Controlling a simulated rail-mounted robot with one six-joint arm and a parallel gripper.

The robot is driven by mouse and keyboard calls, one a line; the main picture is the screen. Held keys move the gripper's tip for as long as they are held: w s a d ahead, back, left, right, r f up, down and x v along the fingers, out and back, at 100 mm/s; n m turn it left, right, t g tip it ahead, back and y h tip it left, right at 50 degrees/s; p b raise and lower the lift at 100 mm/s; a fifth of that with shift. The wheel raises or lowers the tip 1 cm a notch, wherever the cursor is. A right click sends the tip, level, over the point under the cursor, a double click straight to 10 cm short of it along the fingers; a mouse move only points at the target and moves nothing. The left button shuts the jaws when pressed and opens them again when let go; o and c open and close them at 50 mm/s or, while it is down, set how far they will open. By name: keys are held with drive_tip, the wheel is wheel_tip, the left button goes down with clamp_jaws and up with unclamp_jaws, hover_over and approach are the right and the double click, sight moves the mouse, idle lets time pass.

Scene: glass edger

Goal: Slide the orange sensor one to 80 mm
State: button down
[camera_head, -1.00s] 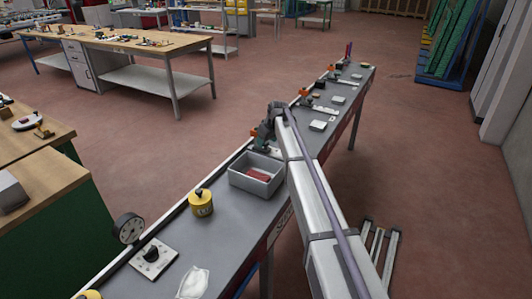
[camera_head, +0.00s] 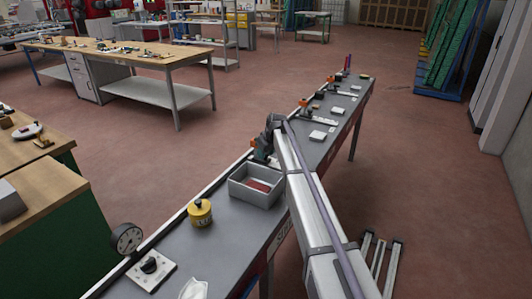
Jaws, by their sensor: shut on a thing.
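My gripper (camera_head: 263,148) is at the far-left edge of the long grey bench, just behind the grey box. It is small and partly hidden by my arm. It is shut on the nearest orange sensor (camera_head: 254,143), of which a little orange shows beside the jaws. Two more orange sensors stand farther along the same edge, a middle one (camera_head: 304,103) and a far one (camera_head: 331,79). Scale marks and any millimetre reading are too small to read.
A grey open box (camera_head: 238,185) with a reddish thing inside stands just in front of the gripper. A yellow cylinder (camera_head: 200,213), a dial gauge (camera_head: 127,238) and a knob plate (camera_head: 151,268) are nearer. Small pale blocks (camera_head: 318,136) lie farther along the bench (camera_head: 235,230).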

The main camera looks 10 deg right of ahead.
drive_tip(key=s+d, duration=0.1)
drive_tip(key=d, duration=0.1)
drive_tip(key=s+d, duration=0.3)
drive_tip(key=d, duration=0.1)
drive_tip(key=shift+s+d, duration=0.15)
drive_tip(key=shift+s, duration=0.15)
drive_tip(key=c, duration=0.8)
unclamp_jaws()
drive_tip(key=shift+w+d, duration=0.1)
drive_tip(key=shift+d, duration=0.05)
drive_tip(key=shift+r, duration=0.1)
drive_tip(key=shift+r+p, duration=0.3)
drive_tip(key=shift+p, duration=0.1)
drive_tip(key=p+v, duration=0.4)
drive_tip(key=v, duration=0.1)
drive_tip(key=p+v, duration=0.5)
drive_tip(key=shift+s, duration=0.25)
